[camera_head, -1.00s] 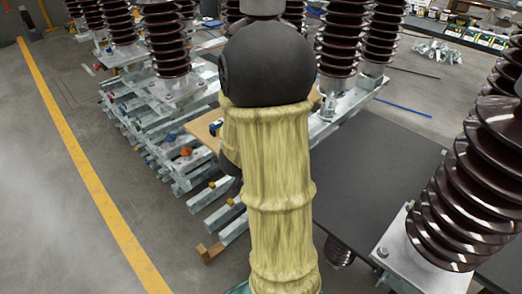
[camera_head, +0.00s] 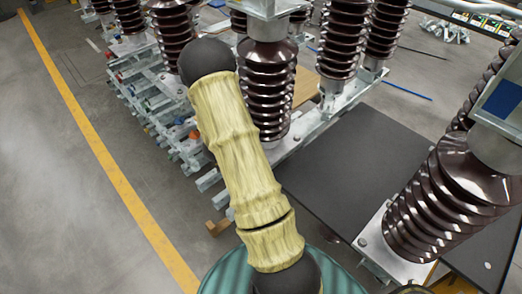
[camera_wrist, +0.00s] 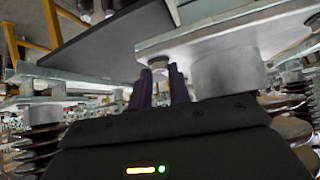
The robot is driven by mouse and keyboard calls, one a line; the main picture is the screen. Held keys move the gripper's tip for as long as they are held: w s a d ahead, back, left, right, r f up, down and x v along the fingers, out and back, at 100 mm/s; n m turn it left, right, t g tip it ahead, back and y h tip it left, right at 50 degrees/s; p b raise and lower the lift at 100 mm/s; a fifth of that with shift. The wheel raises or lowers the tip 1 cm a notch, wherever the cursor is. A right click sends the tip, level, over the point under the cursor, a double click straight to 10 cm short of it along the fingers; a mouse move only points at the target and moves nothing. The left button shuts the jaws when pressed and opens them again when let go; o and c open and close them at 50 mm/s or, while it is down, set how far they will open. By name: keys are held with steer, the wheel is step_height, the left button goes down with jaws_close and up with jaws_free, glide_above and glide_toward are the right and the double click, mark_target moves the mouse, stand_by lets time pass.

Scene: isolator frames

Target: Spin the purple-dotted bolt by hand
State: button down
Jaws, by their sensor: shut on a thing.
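In the wrist view, my gripper (camera_wrist: 163,88) has its two dark fingers close together around a bolt (camera_wrist: 158,63) at the corner of a pale metal plate (camera_wrist: 205,38). The fingers stand on either side of the bolt and hide part of it. I cannot make out a purple dot on it. In the head view my gripper is not visible. Another bolt head (camera_head: 362,242) shows there on the metal plate under the right-hand insulator; no gripper is at it.
A brown ribbed insulator (camera_head: 440,205) stands on the right plate. A dark board (camera_head: 345,165) lies left of it. More insulators (camera_head: 267,85) stand behind on metal frames. A yellow floor line (camera_head: 100,150) runs along open floor at left.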

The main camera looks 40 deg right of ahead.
steer(key=p, duration=0.1)
steer(key=m+g+p, duration=0.1)
steer(key=p, duration=0.1)
steer(key=m+p, duration=0.1)
steer(key=shift+w+d+r+g+y, duration=0.1)
steer(key=shift+w+r+g+y, duration=0.2)
steer(key=shift+g, duration=0.1)
steer(key=shift+w+f+m+g+p, duration=0.1)
steer(key=shift+f+m+g+p, duration=0.1)
steer(key=shift+m+g+p, duration=0.5)
steer(key=shift+f+m+p, duration=0.1)
steer(key=shift+m+p, duration=0.2)
steer(key=c, duration=1.3)
jaws_free()
steer(key=b+v, duration=0.2)
steer(key=v, duration=1.5)
steer(key=shift+r+b, duration=0.35)
steer(key=shift+r, duration=0.05)
steer(key=shift+d, duration=0.1)
